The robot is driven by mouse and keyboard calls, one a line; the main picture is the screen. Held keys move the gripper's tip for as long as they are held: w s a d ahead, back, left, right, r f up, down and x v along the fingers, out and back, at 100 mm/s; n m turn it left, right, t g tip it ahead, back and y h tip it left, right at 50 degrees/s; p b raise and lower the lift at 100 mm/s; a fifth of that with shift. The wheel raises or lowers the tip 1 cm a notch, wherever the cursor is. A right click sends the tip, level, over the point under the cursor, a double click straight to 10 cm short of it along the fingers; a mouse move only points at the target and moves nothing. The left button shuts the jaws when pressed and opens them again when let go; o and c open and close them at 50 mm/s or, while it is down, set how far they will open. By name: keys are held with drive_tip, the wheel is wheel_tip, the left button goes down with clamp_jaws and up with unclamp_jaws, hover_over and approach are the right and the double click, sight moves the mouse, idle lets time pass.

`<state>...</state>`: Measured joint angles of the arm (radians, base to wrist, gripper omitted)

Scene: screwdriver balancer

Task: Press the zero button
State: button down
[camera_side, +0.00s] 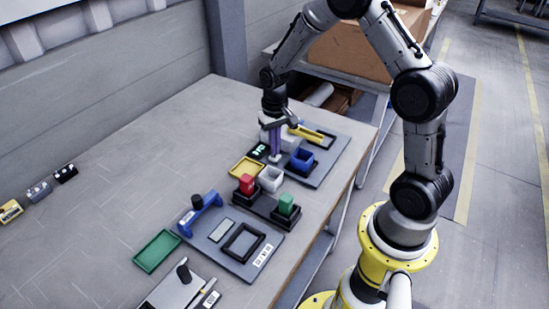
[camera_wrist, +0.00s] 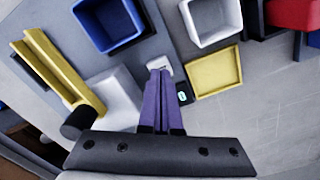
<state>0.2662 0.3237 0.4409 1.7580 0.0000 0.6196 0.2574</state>
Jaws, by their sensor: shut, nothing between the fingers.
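My gripper (camera_side: 275,157) points down with its purple fingers shut together and nothing between them. In the wrist view its fingertips (camera_wrist: 160,74) are at a small light-grey piece (camera_wrist: 159,63); I cannot tell whether they touch it. A small black display (camera_side: 258,150) with green digits is just left of the fingers in the side view. It also shows right of the fingers in the wrist view (camera_wrist: 183,93). A white block-like body (camera_wrist: 116,98) lies left of the fingers. I cannot make out a zero button; the fingers may hide it.
A blue bin (camera_side: 301,161), a white bin (camera_side: 271,179) and a yellow tray (camera_side: 246,167) stand close by. A yellow angled holder (camera_side: 307,133) is behind. Red (camera_side: 247,183) and green (camera_side: 286,203) blocks sit in a black stand in front. The table's left side is largely clear.

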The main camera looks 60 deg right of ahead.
drive_tip(key=shift+r, duration=2.85)
drive_tip(key=shift+r, duration=0.1)
wheel_tip(320, 180, up, 6)
drive_tip(key=shift+f, duration=0.1)
